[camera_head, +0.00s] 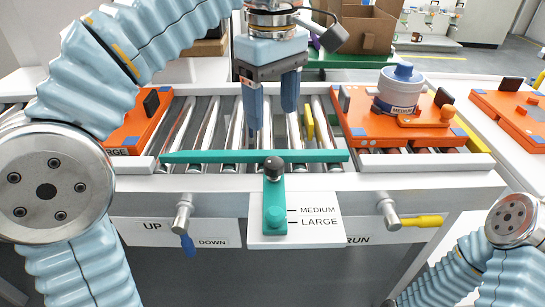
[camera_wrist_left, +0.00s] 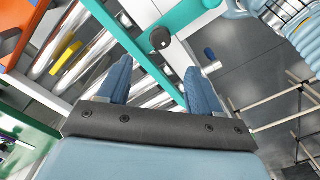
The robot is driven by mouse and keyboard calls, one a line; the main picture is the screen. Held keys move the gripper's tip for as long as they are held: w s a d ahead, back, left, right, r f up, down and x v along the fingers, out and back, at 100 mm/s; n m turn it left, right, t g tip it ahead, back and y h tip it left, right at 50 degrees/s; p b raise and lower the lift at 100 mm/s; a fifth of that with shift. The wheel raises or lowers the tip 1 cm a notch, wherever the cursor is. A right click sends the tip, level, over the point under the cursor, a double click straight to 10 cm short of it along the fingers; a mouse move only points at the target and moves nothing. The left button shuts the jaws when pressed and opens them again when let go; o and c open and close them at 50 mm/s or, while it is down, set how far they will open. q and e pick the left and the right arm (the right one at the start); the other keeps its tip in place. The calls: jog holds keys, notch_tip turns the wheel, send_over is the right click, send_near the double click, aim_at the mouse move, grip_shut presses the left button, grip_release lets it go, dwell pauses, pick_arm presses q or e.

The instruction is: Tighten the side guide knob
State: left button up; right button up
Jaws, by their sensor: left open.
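The side guide is a green bar (camera_head: 200,157) across the front of the roller conveyor, with a green arm (camera_head: 274,192) reaching down over a white plate. A dark round knob (camera_head: 273,167) sits on top of this arm near the bar; it also shows in the left wrist view (camera_wrist_left: 160,38). My left gripper (camera_head: 271,112) points down above the rollers, behind the green bar. Its blue fingers are apart with nothing between them, and the knob lies beyond the fingertips in the left wrist view (camera_wrist_left: 157,68). My right gripper is out of view; only its arm shows.
The plate (camera_head: 318,228) reads MEDIUM and LARGE. A blue-handled lever (camera_head: 184,222) and a yellow-handled lever (camera_head: 410,221) flank it. An orange tray (camera_head: 352,127) with a MEDIUM container (camera_head: 399,92) stands right on the rollers; another orange tray (camera_head: 130,135) is left.

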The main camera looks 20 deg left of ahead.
aim_at(273, 160)
pick_arm(q)
notch_tip(273, 160, down, 11)
jog(key=b, duration=0.3)
jog(key=shift+f+b, duration=0.35)
jog(key=shift+f, duration=0.1)
jog(key=c, duration=1)
jog(key=shift+c, duration=0.2)
